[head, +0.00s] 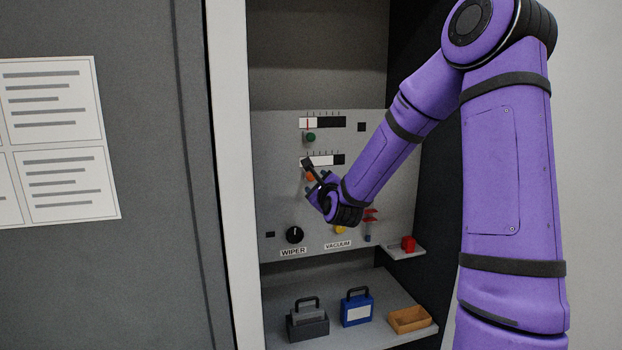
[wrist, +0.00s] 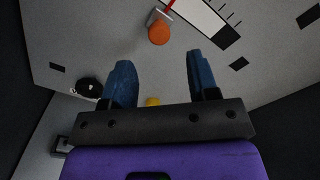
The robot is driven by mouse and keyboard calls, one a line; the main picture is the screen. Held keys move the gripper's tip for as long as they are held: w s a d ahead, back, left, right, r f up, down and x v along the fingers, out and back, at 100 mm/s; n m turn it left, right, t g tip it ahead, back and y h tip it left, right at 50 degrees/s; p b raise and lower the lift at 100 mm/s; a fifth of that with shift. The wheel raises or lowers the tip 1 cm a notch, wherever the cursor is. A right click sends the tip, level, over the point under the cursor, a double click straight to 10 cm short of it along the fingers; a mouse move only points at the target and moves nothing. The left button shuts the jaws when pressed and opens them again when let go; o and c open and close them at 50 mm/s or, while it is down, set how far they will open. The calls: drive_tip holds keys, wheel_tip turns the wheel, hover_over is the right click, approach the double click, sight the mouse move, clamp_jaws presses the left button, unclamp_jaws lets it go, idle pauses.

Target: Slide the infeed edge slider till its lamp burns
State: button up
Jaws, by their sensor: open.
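The grey panel carries two horizontal sliders, and I cannot read a label that says which is the infeed edge slider. The lower slider has an orange knob (head: 310,176) near the left end of its white-and-black scale (head: 320,161). The upper slider has a green knob (head: 310,137), also toward the left. My gripper (head: 316,182) is at the lower slider and partly covers it. In the wrist view, my gripper (wrist: 159,62) is open, with the orange knob (wrist: 159,33) ahead of the gap between its blue fingers.
A black WIPER dial (head: 295,235) and a yellow VACUUM knob (head: 341,230) sit below. The lower shelf holds a grey caddy (head: 307,320), a blue case (head: 357,308) and an orange tray (head: 409,320).

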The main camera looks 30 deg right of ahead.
sight(312, 178)
drive_tip(key=x, duration=0.7)
drive_tip(key=shift+w+d+f, duration=0.1)
drive_tip(key=shift+w, duration=0.3)
